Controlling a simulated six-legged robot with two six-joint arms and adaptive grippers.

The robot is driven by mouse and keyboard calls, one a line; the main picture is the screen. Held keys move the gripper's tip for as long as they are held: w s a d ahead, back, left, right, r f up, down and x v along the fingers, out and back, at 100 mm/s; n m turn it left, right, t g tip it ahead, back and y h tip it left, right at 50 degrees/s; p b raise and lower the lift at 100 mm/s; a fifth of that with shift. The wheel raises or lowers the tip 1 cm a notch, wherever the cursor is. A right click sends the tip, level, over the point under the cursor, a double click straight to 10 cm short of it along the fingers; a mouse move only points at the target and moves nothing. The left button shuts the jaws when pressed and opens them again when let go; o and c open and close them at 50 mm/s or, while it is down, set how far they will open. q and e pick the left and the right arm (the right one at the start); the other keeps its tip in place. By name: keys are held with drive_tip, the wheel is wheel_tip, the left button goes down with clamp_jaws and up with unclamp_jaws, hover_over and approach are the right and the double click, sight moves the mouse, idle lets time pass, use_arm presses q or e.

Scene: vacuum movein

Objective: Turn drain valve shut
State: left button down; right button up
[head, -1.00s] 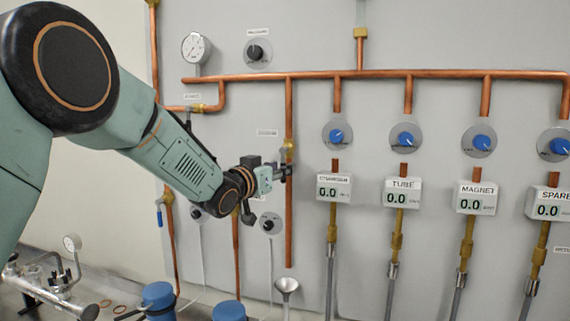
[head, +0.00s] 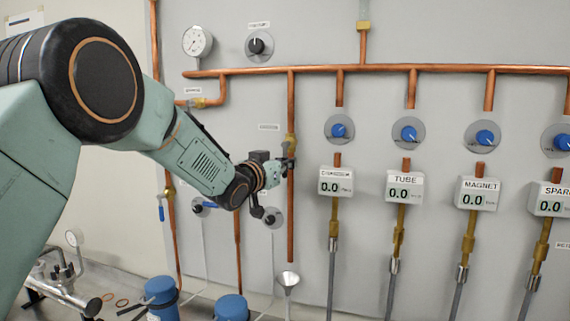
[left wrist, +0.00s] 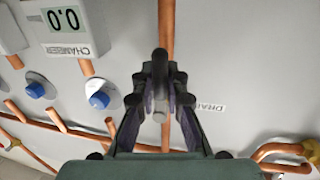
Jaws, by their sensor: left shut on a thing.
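The drain valve (head: 291,141) has a brass body on the vertical copper pipe (head: 290,215) that drops from the manifold and ends above a small funnel (head: 288,280). My left gripper (head: 287,162) is at this pipe, just below the brass body. In the left wrist view my left gripper (left wrist: 160,95) is shut on the drain valve's handle, a dark and grey part between the fingers, in front of the pipe. The fingers hide most of the handle, so its exact angle is hard to tell. The right gripper is not in view.
The copper manifold (head: 430,69) runs across the panel above. Blue knobs and displays such as the tube display (head: 404,187) stand to the right. A gauge (head: 197,41) is at upper left. Blue containers (head: 231,307) stand below. Open space lies in front of the panel.

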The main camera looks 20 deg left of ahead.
use_arm(q)
drive_tip(key=shift+r, duration=0.1)
idle(0.7)
drive_tip(key=a+m+b, duration=0.1)
drive_tip(key=m, duration=0.2)
drive_tip(key=a+r+m+g+y+b, duration=0.1)
drive_tip(key=m, duration=0.3)
drive_tip(key=a+r+m+y+b, duration=0.1)
drive_tip(key=m, duration=0.3)
drive_tip(key=shift+w+a+r+g+b, duration=0.1)
drive_tip(key=shift+a+r+g+b, duration=0.05)
drive_tip(key=shift+a+g+b, duration=0.2)
drive_tip(key=m+b, duration=0.1)
drive_tip(key=r+m+y, duration=0.1)
drive_tip(key=m, duration=0.1)
drive_tip(key=m+b, duration=0.1)
drive_tip(key=shift+a+r+m+b, duration=0.3)
drive_tip(key=shift+r+m+b, duration=0.05)
drive_tip(key=shift+r+m, duration=0.05)
idle(0.4)
drive_tip(key=c, duration=1.7)
unclamp_jaws()
drive_tip(key=shift+c, duration=0.2)
drive_tip(key=o, duration=0.4)
drive_tip(key=shift+s+d+r, duration=0.15)
drive_tip(key=shift+s+r, duration=0.05)
drive_tip(key=shift+s, duration=0.05)
drive_tip(key=shift+c, duration=0.2)
